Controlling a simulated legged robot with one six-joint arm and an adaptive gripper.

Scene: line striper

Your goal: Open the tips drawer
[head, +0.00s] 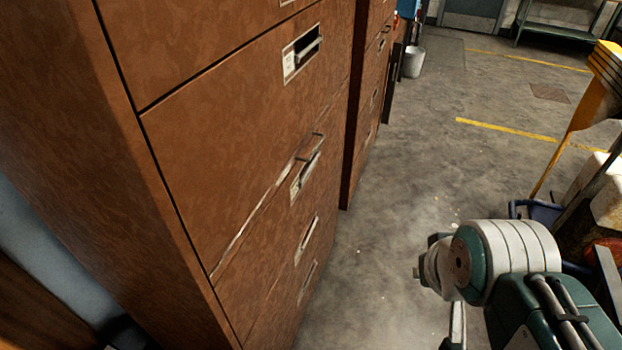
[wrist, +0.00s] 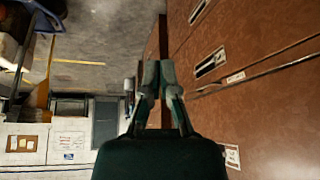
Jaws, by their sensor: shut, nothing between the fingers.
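A brown drawer cabinet (head: 225,140) fills the left of the head view. Its stacked drawer fronts have recessed metal handles with small label plates, including an upper handle (head: 306,48) and a lower one (head: 305,175). The label text is too small to read, so I cannot tell which is the tips drawer. My arm shows at the lower right of the head view.
A second brown cabinet (head: 371,85) stands just beyond the first. A grey bin (head: 413,62) is farther back. Concrete floor (head: 410,190) beside the cabinets is clear.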

